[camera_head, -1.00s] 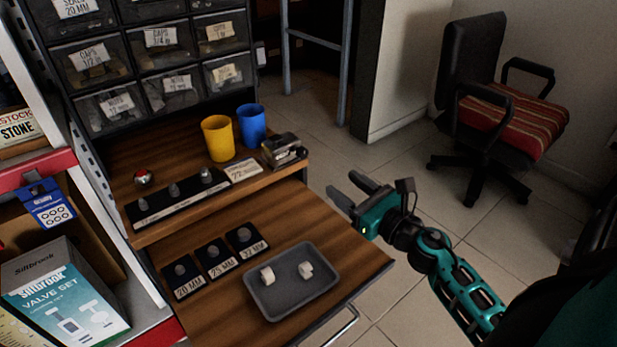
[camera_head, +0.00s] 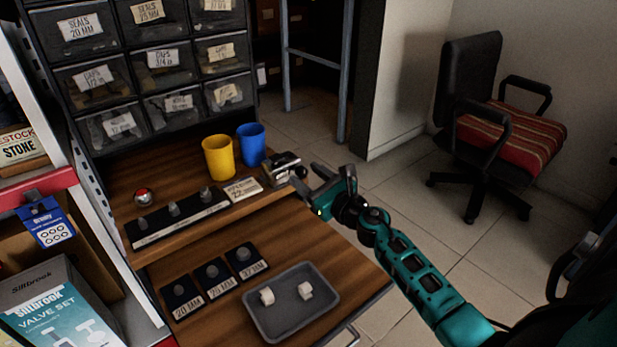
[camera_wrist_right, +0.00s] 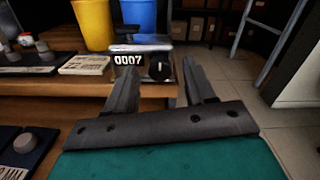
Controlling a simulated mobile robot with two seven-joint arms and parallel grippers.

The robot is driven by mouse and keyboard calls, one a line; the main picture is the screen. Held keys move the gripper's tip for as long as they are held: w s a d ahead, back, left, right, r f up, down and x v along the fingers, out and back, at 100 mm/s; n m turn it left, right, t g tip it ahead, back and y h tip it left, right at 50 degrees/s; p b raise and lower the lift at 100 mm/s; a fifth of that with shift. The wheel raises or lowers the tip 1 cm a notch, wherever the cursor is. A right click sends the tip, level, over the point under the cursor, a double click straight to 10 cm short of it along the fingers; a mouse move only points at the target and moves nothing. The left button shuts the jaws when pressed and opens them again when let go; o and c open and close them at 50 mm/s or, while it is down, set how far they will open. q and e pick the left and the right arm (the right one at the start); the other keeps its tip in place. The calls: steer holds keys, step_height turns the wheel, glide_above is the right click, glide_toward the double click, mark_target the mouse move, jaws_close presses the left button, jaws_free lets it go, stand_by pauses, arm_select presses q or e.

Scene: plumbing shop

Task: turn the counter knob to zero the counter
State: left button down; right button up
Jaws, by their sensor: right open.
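The counter (camera_head: 279,167) is a small metal and black box at the right end of the upper wooden shelf. In the right wrist view the counter (camera_wrist_right: 128,60) shows the digits 0007. Its black round knob (camera_wrist_right: 159,68) with a white mark is on the right of its front, and it also shows in the head view (camera_head: 300,172). My right gripper (camera_head: 305,181) is open and empty, just in front of the knob. In the right wrist view its two fingers (camera_wrist_right: 157,80) point at the counter, with the knob between their tips in the picture. I cannot tell whether they touch. My left gripper is not in view.
A yellow cup (camera_head: 219,158) and a blue cup (camera_head: 251,144) stand left of the counter, beside a label card (camera_head: 243,189). A grey tray (camera_head: 290,325) with two white pieces lies on the lower board. The floor at right is clear up to a chair (camera_head: 490,120).

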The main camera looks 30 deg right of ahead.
steer(key=shift+w, duration=0.2)
jaws_close()
stand_by(0.5)
